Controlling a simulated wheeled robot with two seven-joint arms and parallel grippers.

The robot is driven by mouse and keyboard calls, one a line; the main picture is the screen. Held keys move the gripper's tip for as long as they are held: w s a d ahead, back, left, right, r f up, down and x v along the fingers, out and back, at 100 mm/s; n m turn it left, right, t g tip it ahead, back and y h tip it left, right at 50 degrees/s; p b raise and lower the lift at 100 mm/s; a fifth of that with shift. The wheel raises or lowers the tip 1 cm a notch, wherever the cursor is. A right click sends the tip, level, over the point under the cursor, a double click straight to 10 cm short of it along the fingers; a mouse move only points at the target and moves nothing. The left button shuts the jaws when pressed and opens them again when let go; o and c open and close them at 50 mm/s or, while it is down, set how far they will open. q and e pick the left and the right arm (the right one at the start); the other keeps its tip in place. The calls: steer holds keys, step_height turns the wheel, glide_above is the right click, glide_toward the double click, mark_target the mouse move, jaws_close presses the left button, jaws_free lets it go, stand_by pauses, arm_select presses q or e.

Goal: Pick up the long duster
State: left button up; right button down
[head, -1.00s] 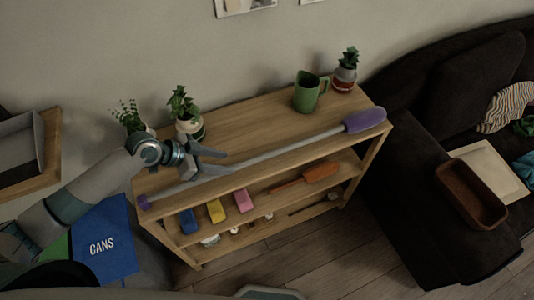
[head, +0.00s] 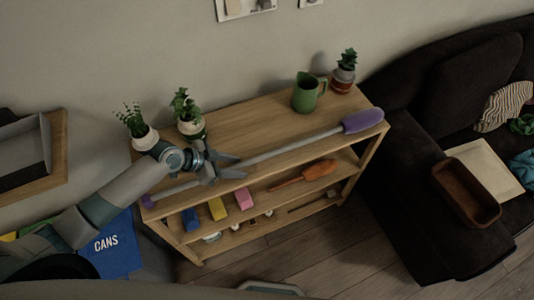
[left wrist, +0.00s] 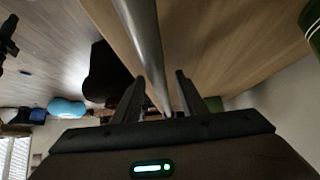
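The long duster lies along the front of the wooden shelf's top, with a grey pole (head: 290,147) and a purple head (head: 362,121) at the right end. Its purple handle end (head: 149,202) is at the left. My left gripper (head: 236,166) is at the pole, left of its middle, with its fingers spread. In the left wrist view the pole (left wrist: 146,40) runs between the two open fingers (left wrist: 161,92), with a gap visible at the right finger. Part of the pole is hidden behind my gripper in the head view. My right gripper is not in view.
Lower shelves hold colored blocks (head: 218,209) and an orange brush (head: 318,170). A dark sofa (head: 420,190) is at right, a blue bin (head: 118,245) at left.

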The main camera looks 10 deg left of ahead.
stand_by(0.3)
arm_select(q)
jaws_close()
steer(key=shift+r+b, duration=0.45)
steer(key=shift+r, duration=0.3)
step_height(320, 180, up, 2)
steer(key=shift+w+r+b, duration=0.1)
steer(key=shift+r+b, duration=0.15)
steer(key=shift+b, duration=0.4)
steer(key=s+d+r+b, duration=0.2)
steer(key=d+r, duration=0.5)
steer(key=d, duration=0.4)
steer(key=shift+s+d+b, duration=0.15)
steer(key=shift+s+b, duration=0.25)
steer(key=shift+s, duration=0.15)
